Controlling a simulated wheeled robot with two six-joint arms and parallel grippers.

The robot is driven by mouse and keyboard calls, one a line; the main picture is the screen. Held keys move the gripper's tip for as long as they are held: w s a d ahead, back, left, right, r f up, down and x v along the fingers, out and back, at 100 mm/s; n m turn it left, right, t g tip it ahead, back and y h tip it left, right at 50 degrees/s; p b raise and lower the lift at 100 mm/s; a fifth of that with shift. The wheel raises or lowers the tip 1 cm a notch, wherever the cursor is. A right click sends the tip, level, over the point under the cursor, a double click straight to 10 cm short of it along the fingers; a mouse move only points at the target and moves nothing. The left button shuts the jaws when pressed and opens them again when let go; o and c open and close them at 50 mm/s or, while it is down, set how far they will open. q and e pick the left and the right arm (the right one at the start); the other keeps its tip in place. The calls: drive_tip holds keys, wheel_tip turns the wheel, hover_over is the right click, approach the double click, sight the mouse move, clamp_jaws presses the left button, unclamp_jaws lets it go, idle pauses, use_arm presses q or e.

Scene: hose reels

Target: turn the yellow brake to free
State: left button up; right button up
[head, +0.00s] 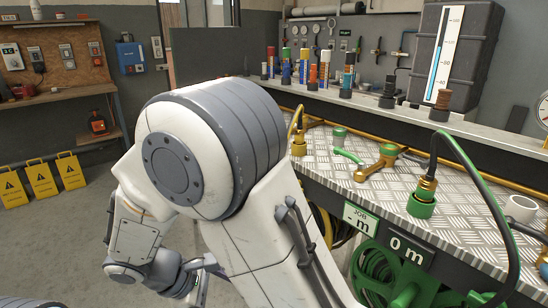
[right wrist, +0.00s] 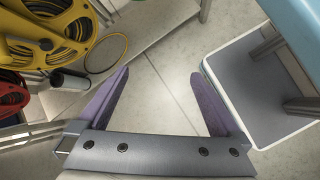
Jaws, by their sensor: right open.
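In the right wrist view, my right gripper (right wrist: 165,68) is open, with its two purple fingers apart and only grey floor between them. A yellow reel (right wrist: 40,52) is at the upper left of that view, to the left of the gripper and apart from it. A dark cylinder with a pale end (right wrist: 68,80) sticks out beside the yellow reel; I cannot tell whether it is part of the brake. I cannot clearly make out the yellow brake or its setting in either view. A white and grey arm of mine covers the middle of the head view. My left gripper does not show.
A metal-topped bench (head: 470,215) with green and brass fittings stands at the right, above a green reel (head: 385,278). A red reel (right wrist: 12,97) is at the wrist view's left edge. A grey-topped stand (right wrist: 262,88) is at its right. Yellow floor signs (head: 42,180) stand far left.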

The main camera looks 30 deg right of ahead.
drive_tip(key=w+d+r+n+h+p, duration=0.4)
drive_tip(key=w+d+r+h+p, duration=0.3)
drive_tip(key=w+d+r+p, duration=0.4)
use_arm(q)
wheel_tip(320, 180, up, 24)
drive_tip(key=p, duration=1)
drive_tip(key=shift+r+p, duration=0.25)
drive_tip(key=shift+p, duration=0.05)
use_arm(e)
drive_tip(key=w+d+f+n+t+h, duration=0.1)
drive_tip(key=w+d+n, duration=0.1)
drive_tip(key=d, duration=0.5)
drive_tip(key=w+d+f+n+t+h, duration=0.1)
drive_tip(key=w+d+n+t+h, duration=0.1)
drive_tip(key=d, duration=0.6)
drive_tip(key=shift+w+h, duration=0.3)
drive_tip(key=shift+w, duration=0.15)
drive_tip(key=shift+d+f, duration=0.1)
drive_tip(key=c, duration=1)
